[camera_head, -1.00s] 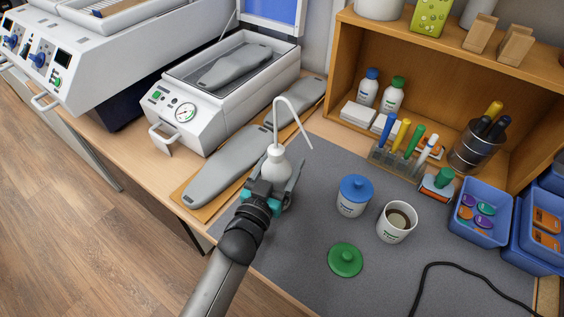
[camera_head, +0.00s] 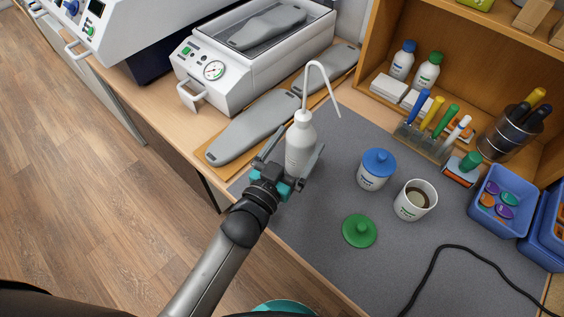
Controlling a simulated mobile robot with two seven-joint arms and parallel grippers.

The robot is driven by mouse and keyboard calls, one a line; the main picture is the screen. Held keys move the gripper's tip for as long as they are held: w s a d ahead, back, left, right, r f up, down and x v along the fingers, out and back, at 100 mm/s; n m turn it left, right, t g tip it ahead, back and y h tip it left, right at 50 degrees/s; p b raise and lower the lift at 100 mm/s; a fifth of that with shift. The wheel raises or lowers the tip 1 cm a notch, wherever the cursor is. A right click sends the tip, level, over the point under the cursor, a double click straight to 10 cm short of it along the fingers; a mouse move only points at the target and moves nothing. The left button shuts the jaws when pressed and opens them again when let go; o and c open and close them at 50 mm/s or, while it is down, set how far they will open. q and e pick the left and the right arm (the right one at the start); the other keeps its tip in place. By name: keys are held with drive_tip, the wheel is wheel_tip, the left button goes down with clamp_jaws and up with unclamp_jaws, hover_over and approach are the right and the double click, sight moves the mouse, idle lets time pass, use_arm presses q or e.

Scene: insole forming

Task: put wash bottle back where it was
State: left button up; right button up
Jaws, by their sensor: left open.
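The white wash bottle (camera_head: 299,147) with its bent spout tube stands upright on the grey mat (camera_head: 320,235), near the mat's left edge. My left gripper (camera_head: 291,165) is open, with its fingers on either side of the bottle's body. The gripper partly hides the lower part of the bottle, so I cannot tell whether the fingers touch it. My right gripper is not in view.
Right of the bottle are a blue-lidded jar (camera_head: 375,170), an open cup of dark liquid (camera_head: 415,200) and a green lid (camera_head: 360,231). Grey insole forms (camera_head: 250,127) lie behind left. A black cable (camera_head: 440,262) crosses the front mat.

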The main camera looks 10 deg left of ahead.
use_arm(q)
drive_tip(key=v, duration=0.7)
drive_tip(key=shift+a, duration=0.1)
idle(1.4)
